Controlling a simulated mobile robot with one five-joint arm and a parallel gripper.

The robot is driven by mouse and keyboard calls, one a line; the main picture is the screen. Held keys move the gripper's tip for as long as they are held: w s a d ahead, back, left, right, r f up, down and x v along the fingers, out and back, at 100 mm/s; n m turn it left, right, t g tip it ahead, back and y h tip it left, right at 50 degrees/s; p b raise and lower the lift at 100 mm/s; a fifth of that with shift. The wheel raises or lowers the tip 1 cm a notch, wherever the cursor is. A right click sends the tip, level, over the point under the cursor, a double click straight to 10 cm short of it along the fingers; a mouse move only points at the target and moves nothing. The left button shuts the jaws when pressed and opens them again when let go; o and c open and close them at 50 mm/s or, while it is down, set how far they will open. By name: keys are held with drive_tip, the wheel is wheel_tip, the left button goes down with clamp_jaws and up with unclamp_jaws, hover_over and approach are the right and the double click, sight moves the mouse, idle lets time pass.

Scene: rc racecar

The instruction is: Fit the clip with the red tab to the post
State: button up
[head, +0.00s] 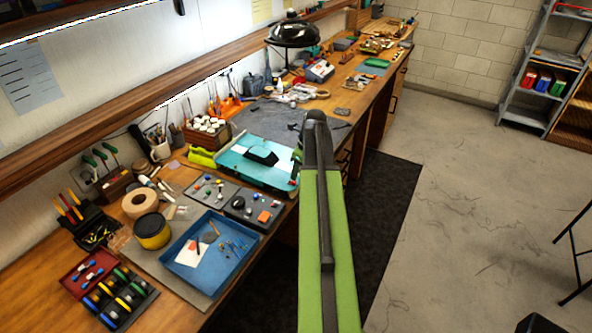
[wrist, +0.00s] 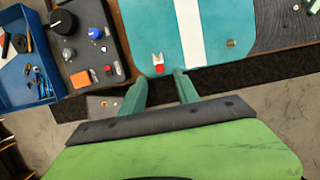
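The clip with the red tab (wrist: 158,62) shows in the wrist view as a small white piece with a red end, near the close edge of the teal car body (wrist: 143,25). A short brownish post (wrist: 231,43) stands on the teal surface to its right, apart from it. My gripper (wrist: 160,78) is open, its two green fingers apart, with the clip just beyond the gap between the tips. I see nothing between the fingers. In the head view my arm partly hides the right side of the car body (head: 232,162), and the clip cannot be made out.
A dark parts tray (wrist: 92,52) with small knobs and an orange block (wrist: 80,78) lies left of the car body. A blue tray (head: 185,262) holds small tools. A lamp (head: 293,34) stands farther back. Open floor (head: 450,220) lies right of the bench.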

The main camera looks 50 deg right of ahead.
drive_tip(key=p+v, duration=1)
drive_tip(key=v, duration=0.2)
drive_tip(key=shift+d+r, duration=0.1)
drive_tip(key=shift+r, duration=0.05)
